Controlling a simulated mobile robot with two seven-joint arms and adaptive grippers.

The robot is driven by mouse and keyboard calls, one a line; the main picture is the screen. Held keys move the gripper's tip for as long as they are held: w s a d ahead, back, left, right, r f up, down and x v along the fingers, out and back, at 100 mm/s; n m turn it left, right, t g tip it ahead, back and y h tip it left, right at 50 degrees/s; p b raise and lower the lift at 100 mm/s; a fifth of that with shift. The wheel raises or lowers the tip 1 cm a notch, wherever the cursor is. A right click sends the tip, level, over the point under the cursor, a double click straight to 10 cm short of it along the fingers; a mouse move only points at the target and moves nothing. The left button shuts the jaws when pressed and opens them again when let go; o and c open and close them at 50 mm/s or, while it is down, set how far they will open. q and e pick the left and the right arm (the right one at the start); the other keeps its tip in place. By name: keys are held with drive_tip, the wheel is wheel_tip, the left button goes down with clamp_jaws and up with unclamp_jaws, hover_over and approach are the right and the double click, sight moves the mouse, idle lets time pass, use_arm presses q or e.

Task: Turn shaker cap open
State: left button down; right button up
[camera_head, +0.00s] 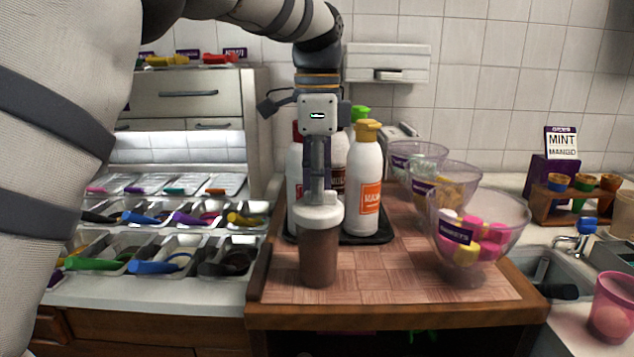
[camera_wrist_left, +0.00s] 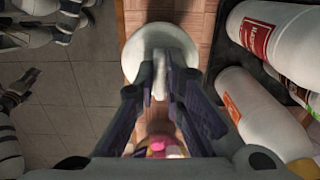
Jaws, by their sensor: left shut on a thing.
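The shaker (camera_head: 319,254) stands upright on the wooden counter board, a brown see-through cup with a white cap (camera_head: 318,217) on top. My left gripper (camera_head: 318,196) points straight down onto the cap from above. Its fingers are shut on the raised middle part of the cap. In the left wrist view the round white cap (camera_wrist_left: 147,42) shows between the two fingertips (camera_wrist_left: 158,82). The cap sits on the cup; I cannot tell how far it is turned.
White sauce bottles, one with a yellow top (camera_head: 364,185), stand on a black tray (camera_head: 372,239) just behind the shaker. Clear bowls, the nearest (camera_head: 505,225) holding pink and yellow pieces, stand to the right. Topping trays (camera_head: 150,280) are at the left. The board's front is clear.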

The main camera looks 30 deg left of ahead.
use_arm(q)
drive_tip(key=shift+n, duration=0.8)
idle(1.2)
drive_tip(key=c, duration=1.7)
unclamp_jaws()
drive_tip(key=shift+r, duration=0.1)
